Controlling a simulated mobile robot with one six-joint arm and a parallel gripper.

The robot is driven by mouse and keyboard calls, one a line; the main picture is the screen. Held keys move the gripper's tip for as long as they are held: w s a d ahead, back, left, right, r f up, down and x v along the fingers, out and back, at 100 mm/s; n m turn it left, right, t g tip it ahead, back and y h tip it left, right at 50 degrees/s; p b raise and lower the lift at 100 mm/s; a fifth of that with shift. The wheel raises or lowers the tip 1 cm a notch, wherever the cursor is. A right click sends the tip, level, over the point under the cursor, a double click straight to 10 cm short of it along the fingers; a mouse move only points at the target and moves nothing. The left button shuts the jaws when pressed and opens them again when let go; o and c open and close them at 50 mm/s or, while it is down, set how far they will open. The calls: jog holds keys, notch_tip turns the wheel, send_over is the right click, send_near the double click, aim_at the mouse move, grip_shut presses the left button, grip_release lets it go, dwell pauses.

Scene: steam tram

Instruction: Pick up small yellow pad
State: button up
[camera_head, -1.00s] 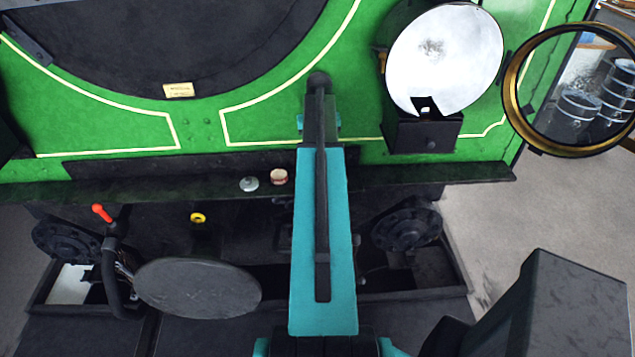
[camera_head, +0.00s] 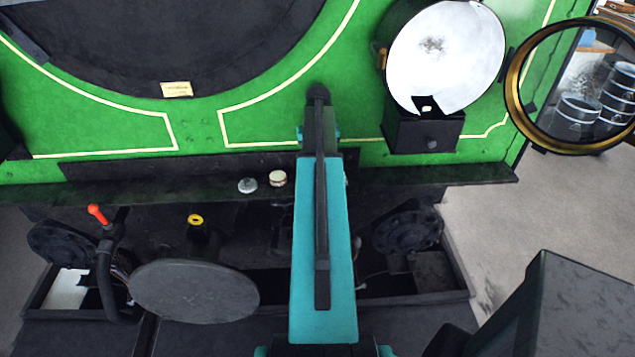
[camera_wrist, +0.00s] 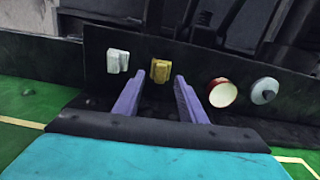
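The small yellow pad (camera_wrist: 160,71) sits on the dark ledge in the wrist view. My gripper (camera_wrist: 159,82) has its two purple fingers apart, with the pad at or just beyond the gap between their tips. I see no contact between fingers and pad. In the head view, my teal arm reaches to the ledge and hides the pad and fingers.
A pale pad (camera_wrist: 118,61) is left of the yellow one. A red-rimmed round piece (camera_wrist: 222,93) and a grey knob-like piece (camera_wrist: 264,91) lie to the right on the ledge (camera_head: 400,178). A lamp (camera_head: 445,60) stands near my arm.

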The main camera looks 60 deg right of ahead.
jog(key=shift+f+b, duration=0.85)
jog(key=shift+f, duration=0.95)
jog(key=shift+c, duration=0.3)
grip_shut()
